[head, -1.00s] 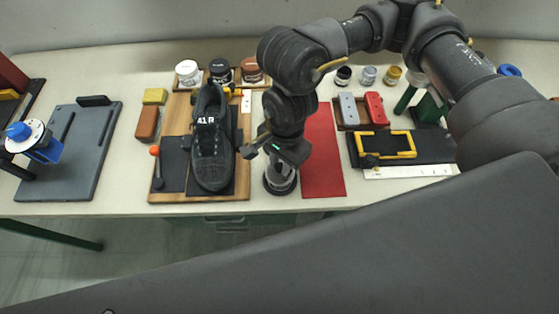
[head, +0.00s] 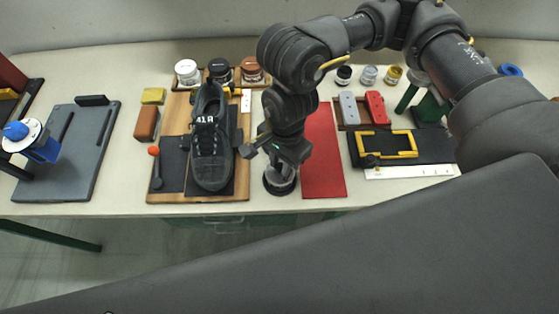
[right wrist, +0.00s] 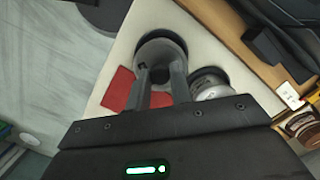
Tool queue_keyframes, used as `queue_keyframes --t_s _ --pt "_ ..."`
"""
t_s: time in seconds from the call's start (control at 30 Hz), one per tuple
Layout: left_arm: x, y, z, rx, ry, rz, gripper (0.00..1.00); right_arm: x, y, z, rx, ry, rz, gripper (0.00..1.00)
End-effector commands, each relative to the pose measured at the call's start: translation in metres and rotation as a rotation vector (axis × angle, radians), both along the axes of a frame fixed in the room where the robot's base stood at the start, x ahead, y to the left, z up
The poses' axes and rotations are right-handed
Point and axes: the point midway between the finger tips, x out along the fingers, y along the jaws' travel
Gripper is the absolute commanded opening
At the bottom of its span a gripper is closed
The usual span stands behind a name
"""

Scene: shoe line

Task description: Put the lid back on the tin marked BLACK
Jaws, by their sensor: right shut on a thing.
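My right gripper (head: 279,160) points down near the front edge of the bench, right of the shoe. In the right wrist view its fingers (right wrist: 160,82) are shut on a small dark knob at the middle of a round grey lid (right wrist: 152,52). Below the lid is a dark round shape (head: 280,188), probably the open tin; I can read no marking on it. I cannot tell whether lid and tin touch. A second, silvery tin (right wrist: 208,84) stands close beside it in the wrist view; my arm hides it in the head view. My left gripper is not in view.
A black shoe (head: 210,150) lies on a wooden board (head: 200,196) to the left. Several jars stand at the back, including a brown one (head: 251,70). A red mat (head: 322,155) lies just right of the gripper. Bench edge and floor are close in front.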

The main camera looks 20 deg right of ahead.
Motion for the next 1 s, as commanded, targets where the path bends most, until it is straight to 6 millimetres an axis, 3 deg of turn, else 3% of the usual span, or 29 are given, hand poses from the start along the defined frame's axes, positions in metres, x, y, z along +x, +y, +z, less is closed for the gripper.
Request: queue_keyframes --t_s 0.37,0.4,0.57,0.77,0.93,1.0 --pt "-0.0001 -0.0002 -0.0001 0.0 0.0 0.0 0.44 0.0 0.0001 0.0003 0.0 0.0 0.0 0.01" --pt "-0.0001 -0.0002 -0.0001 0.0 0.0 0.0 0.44 0.0 0.0001 0.0003 0.0 0.0 0.0 0.26" --pt "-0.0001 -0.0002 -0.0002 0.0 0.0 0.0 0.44 0.0 0.0 0.0003 0.0 0.0 0.001 0.47" --pt "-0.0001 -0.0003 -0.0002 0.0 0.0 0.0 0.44 0.0 0.0 0.0002 0.0 0.0 0.0 0.47" --pt "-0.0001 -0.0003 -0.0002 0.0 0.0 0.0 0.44 0.0 0.0 0.0002 0.0 0.0 0.0 0.69" --pt "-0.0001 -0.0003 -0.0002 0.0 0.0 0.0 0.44 0.0 0.0 0.0002 0.0 0.0 0.0 0.69"
